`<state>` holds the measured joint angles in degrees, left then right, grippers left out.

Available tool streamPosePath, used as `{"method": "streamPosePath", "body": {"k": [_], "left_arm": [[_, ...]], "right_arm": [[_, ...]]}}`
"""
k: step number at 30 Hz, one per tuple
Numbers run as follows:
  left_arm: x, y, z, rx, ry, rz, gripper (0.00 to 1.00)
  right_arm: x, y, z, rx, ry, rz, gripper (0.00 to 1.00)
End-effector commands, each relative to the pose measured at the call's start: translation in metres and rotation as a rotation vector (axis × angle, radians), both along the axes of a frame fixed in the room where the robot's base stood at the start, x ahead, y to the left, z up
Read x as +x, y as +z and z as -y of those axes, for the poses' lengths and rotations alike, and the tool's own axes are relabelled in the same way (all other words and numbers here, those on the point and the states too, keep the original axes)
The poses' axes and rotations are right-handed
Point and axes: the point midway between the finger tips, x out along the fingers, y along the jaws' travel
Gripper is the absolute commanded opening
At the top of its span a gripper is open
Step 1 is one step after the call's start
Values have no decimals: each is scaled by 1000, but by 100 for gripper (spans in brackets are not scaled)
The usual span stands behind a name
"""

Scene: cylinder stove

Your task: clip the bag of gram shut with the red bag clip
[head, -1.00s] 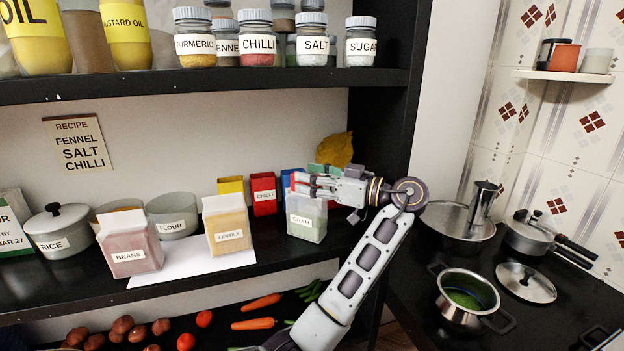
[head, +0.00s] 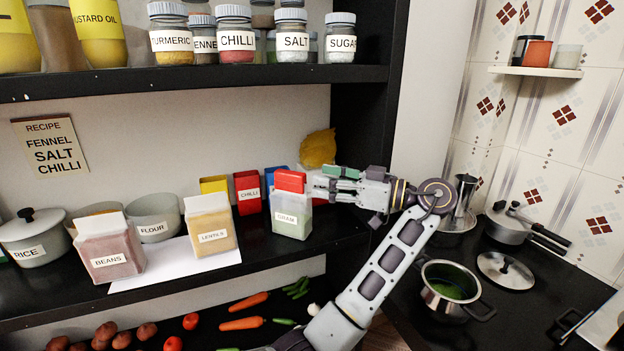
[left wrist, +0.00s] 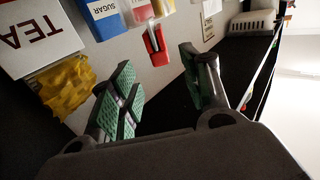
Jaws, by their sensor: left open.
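The bag of gram (head: 291,222), a pale translucent packet with a white label, stands upright near the shelf's front edge. The red bag clip (head: 290,181) sits across its top; I cannot tell how firmly it grips. The clip also shows in the left wrist view (left wrist: 155,46), just beyond the fingertips. My left gripper (head: 322,182) is just right of the bag top, its fingers pointing left. In the left wrist view the left gripper (left wrist: 157,65) has its green-padded fingers spread with nothing between them. My right gripper is not in view.
The beans bag (head: 108,247) and lentils bag (head: 210,226) stand left of the gram. A red chilli box (head: 247,192) and a blue box (head: 274,175) stand behind. A yellow pouch (head: 318,148) is behind my gripper. A pot (head: 450,287) stands at right.

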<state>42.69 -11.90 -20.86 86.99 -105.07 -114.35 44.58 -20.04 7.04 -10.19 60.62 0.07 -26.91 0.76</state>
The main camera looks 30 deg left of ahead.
Motion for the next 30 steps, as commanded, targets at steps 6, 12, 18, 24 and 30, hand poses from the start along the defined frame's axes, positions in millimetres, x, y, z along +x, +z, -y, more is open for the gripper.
{"method": "streamPosePath", "body": {"k": [6,12,18,24,30], "left_arm": [[2,0,24,-2,0,1,47],[3,0,34,-1,0,0,47],[3,0,38,0,1,1,47],[3,0,37,0,1,1,47],[3,0,37,0,1,1,47]], "right_arm": [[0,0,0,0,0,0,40],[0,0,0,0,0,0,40],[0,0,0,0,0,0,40],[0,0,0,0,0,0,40],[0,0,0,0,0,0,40]]}}
